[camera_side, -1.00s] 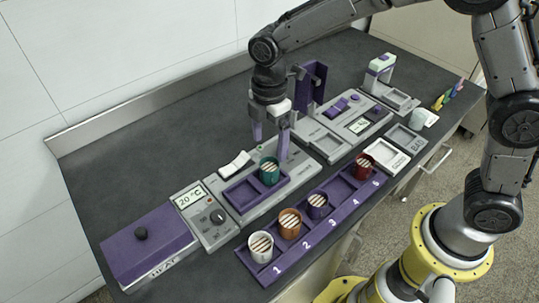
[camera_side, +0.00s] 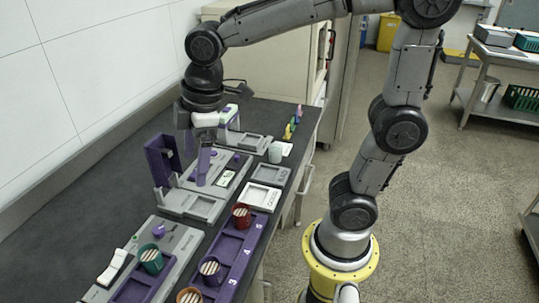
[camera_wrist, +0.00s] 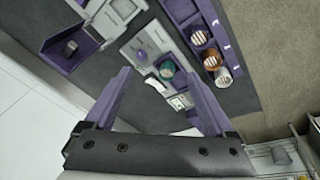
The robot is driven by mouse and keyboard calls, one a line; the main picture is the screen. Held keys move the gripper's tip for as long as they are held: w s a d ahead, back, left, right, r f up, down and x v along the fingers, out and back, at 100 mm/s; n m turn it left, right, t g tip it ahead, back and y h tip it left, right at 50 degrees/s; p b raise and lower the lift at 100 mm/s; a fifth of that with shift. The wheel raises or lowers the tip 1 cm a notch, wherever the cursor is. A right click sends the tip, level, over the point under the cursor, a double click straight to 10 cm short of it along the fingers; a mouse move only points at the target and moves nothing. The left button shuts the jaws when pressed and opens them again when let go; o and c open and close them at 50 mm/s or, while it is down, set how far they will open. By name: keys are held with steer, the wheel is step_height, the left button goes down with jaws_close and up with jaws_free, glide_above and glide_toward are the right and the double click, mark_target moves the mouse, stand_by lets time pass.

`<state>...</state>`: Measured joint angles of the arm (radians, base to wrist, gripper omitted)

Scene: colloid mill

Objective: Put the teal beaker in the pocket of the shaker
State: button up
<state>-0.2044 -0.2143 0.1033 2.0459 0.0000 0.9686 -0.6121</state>
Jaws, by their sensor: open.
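The teal beaker (camera_side: 151,260), with a striped top, stands upright at the far end of the purple tray (camera_side: 133,291) on a grey unit with a white rocker switch (camera_side: 113,268). I take this unit for the shaker. The near end of the tray is cut off in the side view. The beaker also shows in the wrist view (camera_wrist: 167,68), well beyond my fingertips. My gripper (camera_side: 197,172) is open and empty, raised above the bench farther back, near the upright purple bracket (camera_side: 161,160), clear of the beaker.
A purple numbered rack (camera_side: 232,250) beside the unit holds a red beaker (camera_side: 241,216), a purple one (camera_side: 210,269) and an orange one (camera_side: 189,297); a slot between red and purple is empty.

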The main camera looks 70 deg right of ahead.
steer(key=s+d+m+t, duration=0.2)
steer(key=s+d+m, duration=0.4)
steer(key=s+m, duration=0.3)
steer(key=s, duration=0.4)
steer(key=shift+f+t+h, duration=0.25)
steer(key=shift+t+h, duration=0.05)
steer(key=shift+t, duration=0.1)
steer(key=shift+s, duration=0.1)
stand_by(1.1)
